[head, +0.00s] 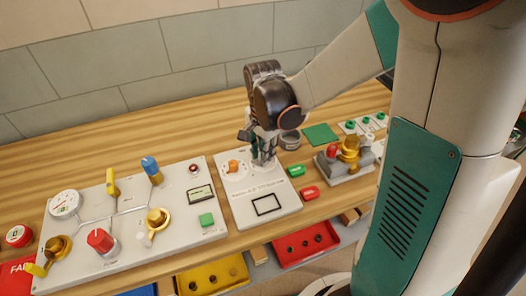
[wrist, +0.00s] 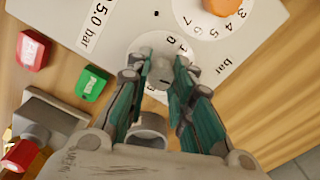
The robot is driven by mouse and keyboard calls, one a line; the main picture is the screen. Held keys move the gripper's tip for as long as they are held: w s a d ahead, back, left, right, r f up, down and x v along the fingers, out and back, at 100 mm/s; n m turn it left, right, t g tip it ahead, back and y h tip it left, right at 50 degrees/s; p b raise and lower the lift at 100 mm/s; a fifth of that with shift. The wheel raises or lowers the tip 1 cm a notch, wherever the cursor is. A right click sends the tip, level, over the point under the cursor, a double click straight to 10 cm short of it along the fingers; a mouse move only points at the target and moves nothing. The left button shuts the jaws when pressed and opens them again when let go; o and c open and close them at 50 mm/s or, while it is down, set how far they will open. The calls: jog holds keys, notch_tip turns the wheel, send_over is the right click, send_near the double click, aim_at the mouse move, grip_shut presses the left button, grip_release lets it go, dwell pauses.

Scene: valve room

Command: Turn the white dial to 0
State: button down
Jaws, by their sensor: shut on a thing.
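The white dial (wrist: 160,74) sits on a pale panel (wrist: 125,25), with a printed number scale and "bar" around it. A 0 shows close beyond the dial in the wrist view; fingers cover part of the scale. I cannot tell exactly which number the dial points to. My gripper (wrist: 160,82) reaches down over the dial with one finger on each side, shut on it. In the head view my gripper (head: 263,160) stands over the back right of the panel and hides the dial.
An orange knob (head: 233,167) with its own scale sits left of my gripper. A green tag (head: 296,171) and a red tag (head: 309,192) lie right of the panel. A brass valve block (head: 346,158) stands farther right. A larger valve board (head: 130,222) lies left.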

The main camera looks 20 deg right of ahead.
jog(key=n, duration=0.9)
jog(key=shift+p, duration=0.3)
jog(key=n, duration=0.4)
jog(key=shift+n, duration=2.4)
jog(key=c, duration=1.4)
grip_release()
jog(key=shift+o, duration=0.2)
